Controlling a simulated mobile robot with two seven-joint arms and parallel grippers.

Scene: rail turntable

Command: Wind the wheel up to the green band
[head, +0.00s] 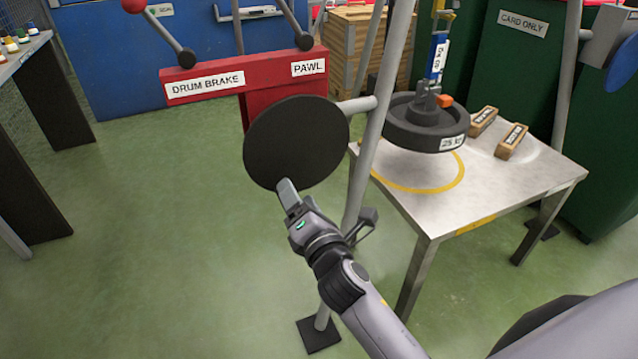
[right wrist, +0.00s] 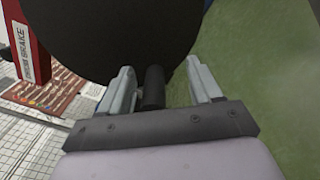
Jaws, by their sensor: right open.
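The wheel is a plain black disc (head: 296,143) on a grey post, left of the steel table. It fills the top of the right wrist view (right wrist: 120,35). My right gripper (head: 288,186) is at the wheel's lower edge. In the right wrist view its fingers (right wrist: 160,84) are apart, with a dark cylindrical grip (right wrist: 153,90) between them and gaps on both sides. That grip is hidden in the head view. No green band on a gauge can be made out. My left gripper is not in view.
A red panel (head: 245,90) with levers, labelled DRUM BRAKE and PAWL, stands behind the wheel. A black 25 kg weight (head: 425,125) hangs from a hook over the steel table (head: 440,212). Two wooden blocks (head: 511,141) lie there. Green floor (head: 150,240) is clear at left.

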